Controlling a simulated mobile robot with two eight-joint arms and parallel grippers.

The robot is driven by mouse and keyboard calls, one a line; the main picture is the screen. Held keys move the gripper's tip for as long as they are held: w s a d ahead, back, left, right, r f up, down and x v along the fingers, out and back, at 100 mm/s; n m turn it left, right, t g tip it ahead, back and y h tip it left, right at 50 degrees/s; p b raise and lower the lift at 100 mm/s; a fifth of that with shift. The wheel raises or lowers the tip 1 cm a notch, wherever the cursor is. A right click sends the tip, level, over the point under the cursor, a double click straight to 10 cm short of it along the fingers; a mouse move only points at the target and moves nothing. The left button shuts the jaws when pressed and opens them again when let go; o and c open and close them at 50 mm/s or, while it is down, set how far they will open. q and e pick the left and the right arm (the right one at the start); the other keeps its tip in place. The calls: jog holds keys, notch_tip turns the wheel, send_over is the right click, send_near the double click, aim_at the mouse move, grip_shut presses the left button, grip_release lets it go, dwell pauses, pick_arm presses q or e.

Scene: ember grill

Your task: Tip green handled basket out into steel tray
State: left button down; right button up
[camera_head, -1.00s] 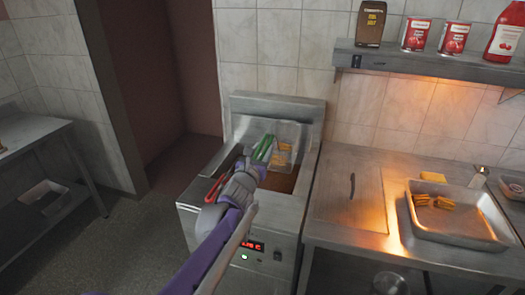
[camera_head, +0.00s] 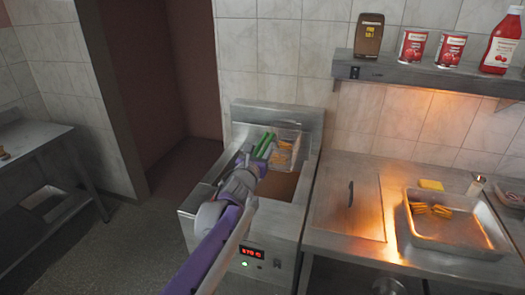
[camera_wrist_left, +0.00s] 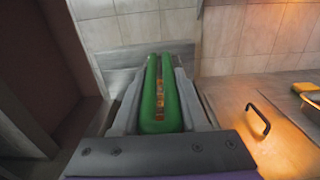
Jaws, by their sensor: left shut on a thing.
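The wire basket (camera_head: 285,148) with the green handle (camera_head: 263,146) is over the fryer's oil well and holds golden food pieces. My left gripper (camera_head: 254,163) is shut on the handle. In the left wrist view the green handle (camera_wrist_left: 160,105) lies between the two fingers of my gripper (camera_wrist_left: 160,95), and the basket is mostly hidden. I cannot tell whether the basket's bottom is clear of the oil. The steel tray (camera_head: 455,243) is on the counter at the right, with several golden pieces (camera_head: 430,210) in it. My right gripper is not in view.
The fryer (camera_head: 250,235) has a raised back panel. A flat lid with a black handle (camera_head: 350,194) lies between fryer and tray. A yellow block (camera_head: 431,185) is behind the tray. A shelf (camera_head: 430,74) with cans and bottles hangs above the counter.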

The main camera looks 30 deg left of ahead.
pick_arm(q)
jog(key=shift+s, duration=0.15)
jog(key=v, duration=0.4)
jog(key=shift+s+d, duration=0.1)
jog(key=shift+s, duration=0.2)
dwell(0.3)
jog(key=shift+d, duration=0.1)
dwell(0.7)
